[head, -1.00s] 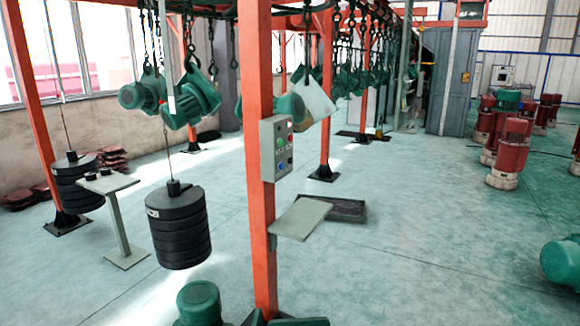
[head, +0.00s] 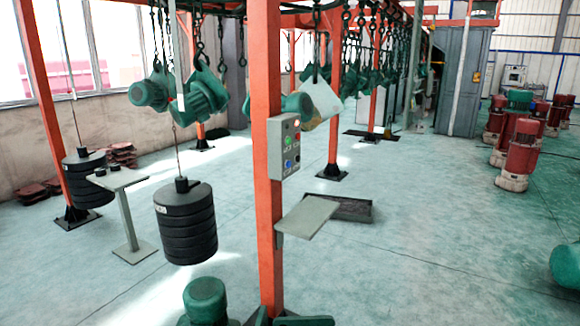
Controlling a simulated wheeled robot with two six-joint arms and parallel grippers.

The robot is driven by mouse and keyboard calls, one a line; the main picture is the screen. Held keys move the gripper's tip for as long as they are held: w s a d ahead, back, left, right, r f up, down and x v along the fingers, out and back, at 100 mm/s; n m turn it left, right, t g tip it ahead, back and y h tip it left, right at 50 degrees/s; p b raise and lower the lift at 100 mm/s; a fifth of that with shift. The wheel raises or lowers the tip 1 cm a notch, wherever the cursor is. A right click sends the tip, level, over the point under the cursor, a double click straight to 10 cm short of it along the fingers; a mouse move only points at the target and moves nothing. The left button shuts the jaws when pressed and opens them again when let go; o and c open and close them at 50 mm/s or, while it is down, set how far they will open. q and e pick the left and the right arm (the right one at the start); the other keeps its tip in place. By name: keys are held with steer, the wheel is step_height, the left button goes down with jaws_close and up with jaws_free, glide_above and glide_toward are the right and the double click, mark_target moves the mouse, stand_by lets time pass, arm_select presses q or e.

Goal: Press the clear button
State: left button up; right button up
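A grey control box (head: 284,147) is fixed to an orange post (head: 267,200) near the middle of the head view. Its face carries a green button (head: 288,140), a blue button (head: 288,164), a red button (head: 297,138) and a small lit lamp near the top. The labels are too small to read, so I cannot tell which one is the clear button. Neither of my grippers is in view.
A grey shelf plate (head: 307,216) juts from the post below the box. A stack of black weights (head: 186,222) hangs to the left, near a small grey stand (head: 124,215). Green hoists hang overhead. Red machines (head: 519,155) stand at right; the floor between is open.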

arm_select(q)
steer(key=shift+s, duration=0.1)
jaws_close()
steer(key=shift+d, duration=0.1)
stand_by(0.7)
